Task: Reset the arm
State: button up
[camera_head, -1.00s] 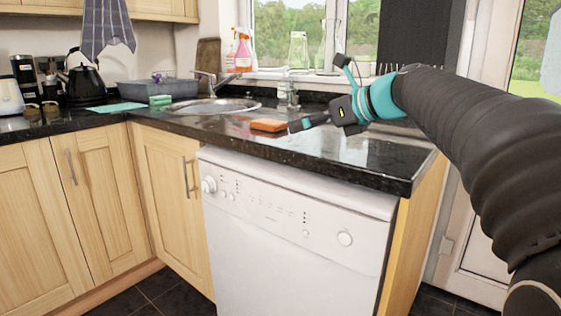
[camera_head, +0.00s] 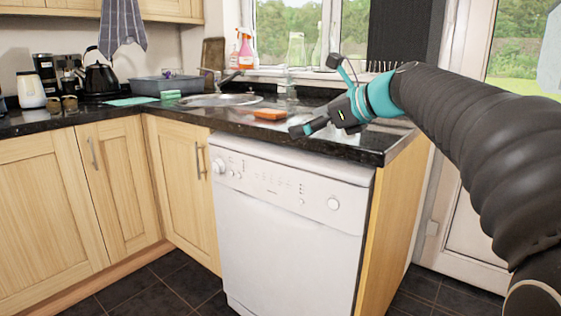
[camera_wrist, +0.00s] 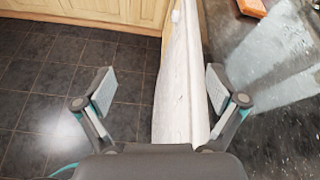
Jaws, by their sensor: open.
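My gripper (camera_head: 297,131) is near the front edge of the black granite counter (camera_head: 345,144), over the white dishwasher (camera_head: 290,222). In the wrist view my gripper (camera_wrist: 158,92) has its two fingers wide apart with nothing between them. The dishwasher's top edge (camera_wrist: 182,90) and the dark tiled floor (camera_wrist: 60,75) show below the fingers. My arm reaches in from the right, and its teal wrist bends down toward the counter.
An orange sponge-like block (camera_head: 270,114) lies on the counter, left of my gripper. Behind it are the sink (camera_head: 215,100), tap and spray bottles (camera_head: 245,48). A grey basin (camera_head: 165,87) and black kettle (camera_head: 98,78) stand farther left. The floor ahead is clear.

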jog(key=s+d+f+n+g+h, duration=0.1)
jog(key=s+d+f+n+h, duration=0.25)
jog(key=f+n, duration=0.4)
jog(key=s+d+f+n+g+h, duration=0.15)
jog(key=s+f+n, duration=0.3)
jog(key=f, duration=0.55)
jog(key=s+d+f+n+h, duration=0.2)
jog(key=s+f+n, duration=0.3)
jog(key=s, duration=0.6)
jog(key=s+d+f+n+h, duration=0.3)
jog(key=s+f+n, duration=0.3)
jog(key=s, duration=0.5)
jog(key=shift+s+f, duration=0.4)
jog(key=shift+f, duration=0.25)
jog(key=shift+d+g, duration=0.1)
jog(key=shift+g, duration=0.15)
